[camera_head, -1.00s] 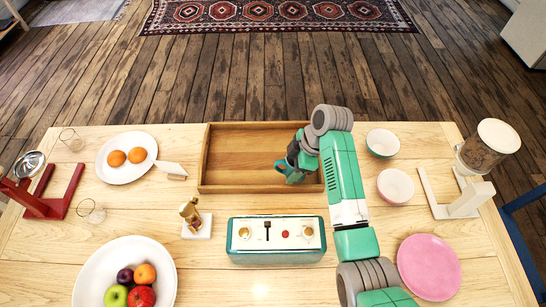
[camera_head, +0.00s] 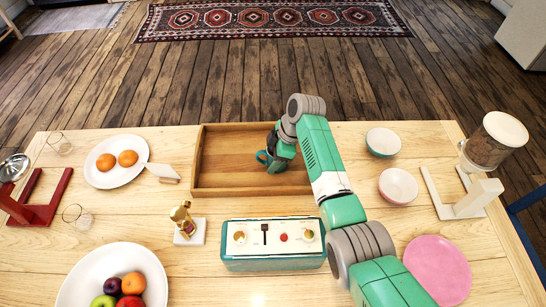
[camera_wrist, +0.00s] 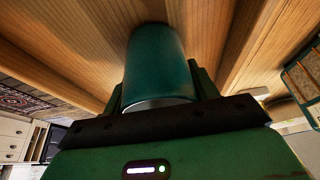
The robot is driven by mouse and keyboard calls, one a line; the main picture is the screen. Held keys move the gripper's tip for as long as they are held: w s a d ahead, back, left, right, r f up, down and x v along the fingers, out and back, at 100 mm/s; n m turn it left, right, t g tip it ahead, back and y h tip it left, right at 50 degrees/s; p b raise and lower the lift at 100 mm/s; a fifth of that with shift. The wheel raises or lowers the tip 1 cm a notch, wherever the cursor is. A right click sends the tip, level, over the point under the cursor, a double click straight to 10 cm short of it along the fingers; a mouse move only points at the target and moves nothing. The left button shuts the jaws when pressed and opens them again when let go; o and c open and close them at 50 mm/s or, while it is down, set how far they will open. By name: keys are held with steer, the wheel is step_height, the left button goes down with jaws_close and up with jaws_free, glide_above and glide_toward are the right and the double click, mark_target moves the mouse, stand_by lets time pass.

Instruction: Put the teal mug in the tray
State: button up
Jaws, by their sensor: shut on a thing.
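The teal mug (camera_head: 263,157) shows in the head view over the right half of the wooden tray (camera_head: 225,158), partly hidden behind my gripper (camera_head: 275,160). In the wrist view the mug (camera_wrist: 157,62) sits between the two fingers of my gripper (camera_wrist: 157,92), which is shut on it. The mug is inside the tray's outline in the head view. The tray's wooden surface (camera_wrist: 90,35) lies close beyond the mug in the wrist view. I cannot tell whether the mug touches the tray's floor.
Two bowls (camera_head: 383,142) (camera_head: 398,186) are to the right. The tray's left half is empty.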

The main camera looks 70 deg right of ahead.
steer(key=shift+f, duration=0.2)
steer(key=o, duration=1.1)
steer(key=p+v, duration=0.3)
steer(key=v, duration=0.9)
steer(key=shift+r+p, duration=0.2)
steer(key=shift+p, duration=0.2)
